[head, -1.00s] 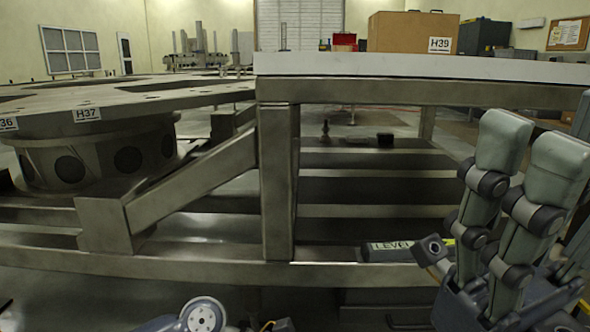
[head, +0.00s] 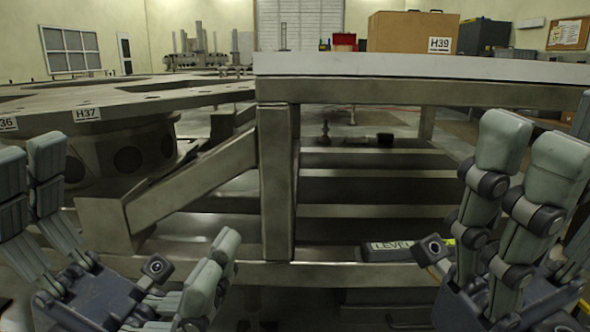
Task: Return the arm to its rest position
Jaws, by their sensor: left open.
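My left gripper (head: 128,215) is at the lower left, in front of the round turret plate. Its grey fingers stand apart with nothing between them, so it is open and empty. My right gripper (head: 530,150) is at the right edge, in front of the steel frame and below the white tabletop. Its visible fingers point up and nothing shows held in them. Part of it is cut off by the frame edge, so its opening is unclear.
The turret plate (head: 180,97), labelled H37, spreads at the left. A steel frame (head: 277,185) carries a white tabletop (head: 400,65) with a brown box (head: 405,35) marked H39. A dark block labelled LEVEL (head: 390,250) sits on the lower beam.

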